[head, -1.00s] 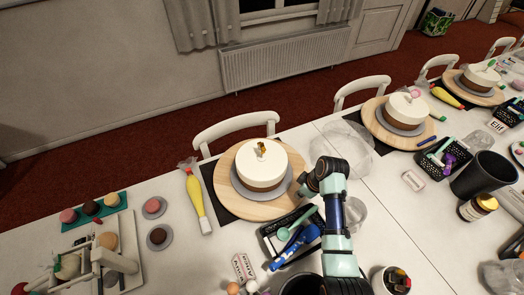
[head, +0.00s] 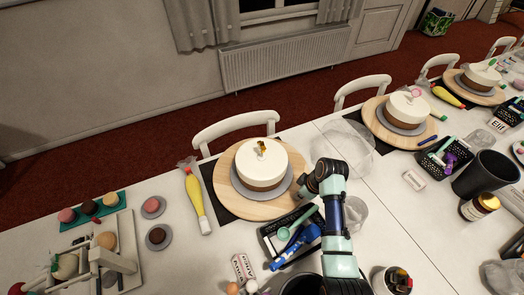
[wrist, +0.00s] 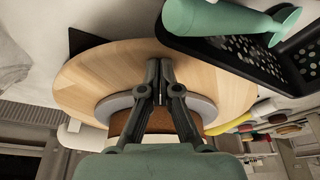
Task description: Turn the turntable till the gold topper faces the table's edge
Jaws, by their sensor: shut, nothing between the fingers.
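The nearest wooden turntable (head: 235,206) stands on a dark mat and bears a grey board (head: 240,188) with a white-and-brown cake (head: 262,181). The gold topper (head: 262,146) stands on top of the cake, towards its far side. My gripper (head: 304,190) is at the right side of this turntable in the head view, its fingertips mostly hidden by the wrist. In the wrist view my gripper (wrist: 161,92) is shut and empty, over the wood of the turntable (wrist: 90,75) and in front of the grey board and cake. I cannot tell whether the fingertips touch the wood.
A black basket (head: 270,235) with blue and mint tools stands close in front of the turntable. A yellow piping bag (head: 196,200) lies to its left. Two more turntables with cakes stand along the table to the right. A clear cup (head: 354,212) stands right of my arm.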

